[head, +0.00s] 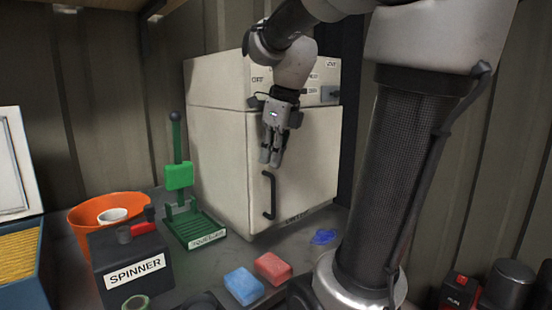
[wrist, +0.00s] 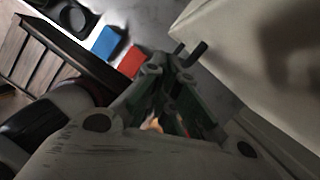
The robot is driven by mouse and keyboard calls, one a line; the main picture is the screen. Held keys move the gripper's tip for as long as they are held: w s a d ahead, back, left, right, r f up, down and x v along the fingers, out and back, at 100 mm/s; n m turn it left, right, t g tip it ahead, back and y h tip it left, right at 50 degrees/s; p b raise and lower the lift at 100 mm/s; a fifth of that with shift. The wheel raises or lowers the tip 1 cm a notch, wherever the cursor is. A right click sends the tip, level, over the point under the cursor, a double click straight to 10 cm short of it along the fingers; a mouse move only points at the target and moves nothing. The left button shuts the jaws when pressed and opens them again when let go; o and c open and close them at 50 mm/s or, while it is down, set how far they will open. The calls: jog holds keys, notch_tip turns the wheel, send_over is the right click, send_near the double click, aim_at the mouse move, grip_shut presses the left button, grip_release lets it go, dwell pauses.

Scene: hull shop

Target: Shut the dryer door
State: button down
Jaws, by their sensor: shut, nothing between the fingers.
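The dryer (head: 220,150) is a large off-white cabinet on the bench in the middle of the head view. Its door (head: 312,165) faces front right and has a black vertical handle (head: 268,195) near its left edge. The door looks flush with the cabinet, with no clear gap, though my arm hides part of its top. My gripper (head: 270,161) is shut and empty, pointing down in front of the door, just above the handle. In the wrist view the pale door (wrist: 245,60) fills the right side, and the dark handle (wrist: 190,54) juts out beyond my fingers.
A green press (head: 180,176), an orange bowl (head: 90,212) and a black spinner box (head: 135,268) stand left of the dryer. Blue (head: 244,285) and red (head: 273,268) blocks and a small blue item (head: 323,237) lie in front.

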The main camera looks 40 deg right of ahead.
jog(key=a+v, duration=0.1)
jog(key=v, duration=0.8)
jog(key=shift+d, duration=0.25)
jog(key=shift+s, duration=0.1)
